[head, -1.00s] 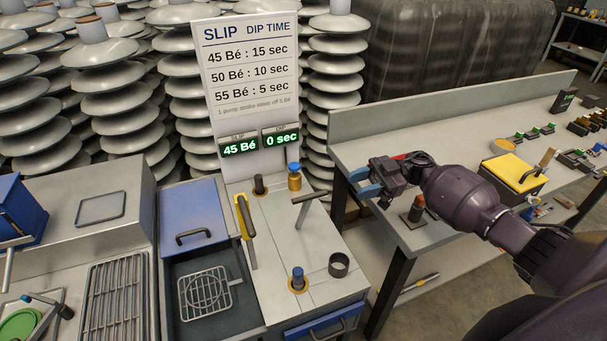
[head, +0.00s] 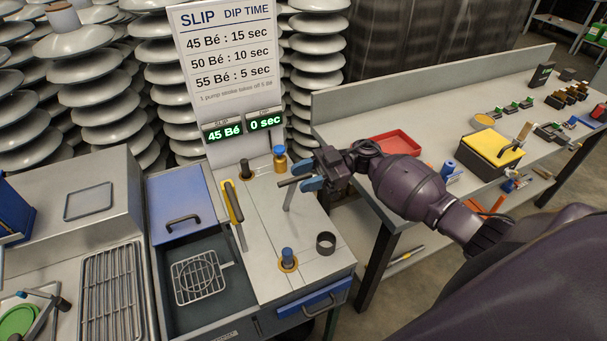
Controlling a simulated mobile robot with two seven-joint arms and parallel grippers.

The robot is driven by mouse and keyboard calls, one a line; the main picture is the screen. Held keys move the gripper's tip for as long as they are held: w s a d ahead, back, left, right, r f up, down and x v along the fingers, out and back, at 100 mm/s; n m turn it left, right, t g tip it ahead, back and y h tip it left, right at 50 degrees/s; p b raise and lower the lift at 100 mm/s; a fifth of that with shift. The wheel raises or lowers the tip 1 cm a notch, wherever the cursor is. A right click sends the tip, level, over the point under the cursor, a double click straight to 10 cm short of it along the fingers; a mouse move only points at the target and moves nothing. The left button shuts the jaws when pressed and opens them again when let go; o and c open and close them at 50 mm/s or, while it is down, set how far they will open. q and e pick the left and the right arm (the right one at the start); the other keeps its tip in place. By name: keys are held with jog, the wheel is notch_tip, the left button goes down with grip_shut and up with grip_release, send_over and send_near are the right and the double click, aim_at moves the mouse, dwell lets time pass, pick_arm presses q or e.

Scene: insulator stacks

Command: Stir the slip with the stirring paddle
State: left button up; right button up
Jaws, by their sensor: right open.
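A grey T-handled rod (head: 288,198), which looks like the stirring paddle, stands upright out of the light grey top of the slip cabinet (head: 275,222). Its lower end is hidden below the top. My right gripper (head: 311,176) is open, its blue-padded fingers at the right end of the T-handle's crossbar. I cannot tell whether they touch it. The slip itself is not visible. The slip display (head: 224,132) reads 45 Bé and the dip display (head: 265,121) reads 0 sec. My left gripper is not in view.
A brass fitting with a blue cap (head: 280,160), a blue-topped knob (head: 288,258) and a dark ring (head: 325,243) surround the rod. A yellow-backed handle (head: 233,202) stands left. A wire basket (head: 200,277) lies in the dark basin. The bench (head: 390,135) holds a red tray (head: 394,143).

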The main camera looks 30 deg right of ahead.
jog(key=shift+a, duration=0.2)
jog(key=c, duration=0.7)
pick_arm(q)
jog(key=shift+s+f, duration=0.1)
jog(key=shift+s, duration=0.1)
pick_arm(e)
grip_shut()
